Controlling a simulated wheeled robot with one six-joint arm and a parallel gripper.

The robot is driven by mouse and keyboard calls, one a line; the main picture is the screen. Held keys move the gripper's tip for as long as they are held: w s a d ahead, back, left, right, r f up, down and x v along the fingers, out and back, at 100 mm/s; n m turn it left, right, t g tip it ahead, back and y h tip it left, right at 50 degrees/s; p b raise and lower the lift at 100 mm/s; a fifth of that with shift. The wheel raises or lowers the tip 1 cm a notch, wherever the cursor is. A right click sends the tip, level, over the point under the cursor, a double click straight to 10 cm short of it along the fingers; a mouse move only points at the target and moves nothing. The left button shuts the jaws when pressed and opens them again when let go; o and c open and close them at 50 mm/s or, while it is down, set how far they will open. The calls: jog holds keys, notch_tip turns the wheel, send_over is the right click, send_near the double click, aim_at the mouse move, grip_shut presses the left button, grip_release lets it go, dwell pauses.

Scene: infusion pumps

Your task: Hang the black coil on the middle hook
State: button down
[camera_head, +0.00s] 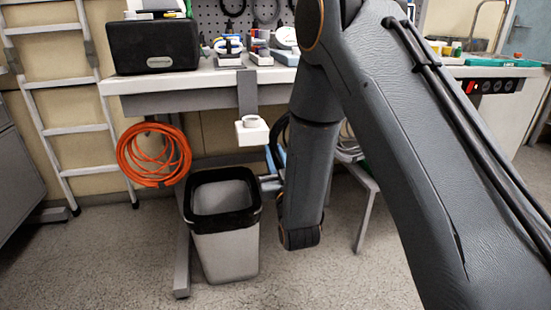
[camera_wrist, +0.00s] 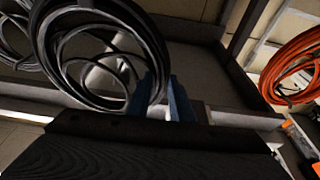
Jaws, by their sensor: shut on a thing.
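The black coil (camera_wrist: 62,62) fills the upper left of the wrist view, with its right edge between the blue fingers of my gripper (camera_wrist: 166,95). My gripper is shut on it. In the head view a dark loop of the coil (camera_head: 281,128) shows beside my arm, under the table edge, and most of it is hidden. A blue finger of my gripper (camera_head: 274,160) shows there too. The middle hook cannot be made out in either view; my arm covers much of that stretch of the table front.
An orange coil (camera_head: 153,155) hangs at the left under the workbench (camera_head: 200,82); a pale coil (camera_head: 347,142) hangs right of my arm. A white holder (camera_head: 252,131) juts below the table edge. A bin (camera_head: 225,245) stands below my gripper. A ladder (camera_head: 72,129) leans at left.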

jog(key=shift+w+a+f+b, duration=0.1)
jog(key=shift+w+a+b, duration=0.3)
jog(key=shift+w, duration=0.7)
jog(key=shift+w+a+f+b, duration=0.15)
jog(key=shift+w+b, duration=0.35)
jog(key=shift+w, duration=0.6)
jog(key=shift+w+a+r+b, duration=0.1)
jog(key=shift+w+a+b, duration=0.3)
jog(key=shift+w, duration=0.7)
jog(key=shift+w+a+f+b, duration=0.15)
jog(key=shift+w+f+b, duration=0.35)
jog(key=shift+w+f, duration=0.25)
jog(key=c, duration=1.5)
grip_release()
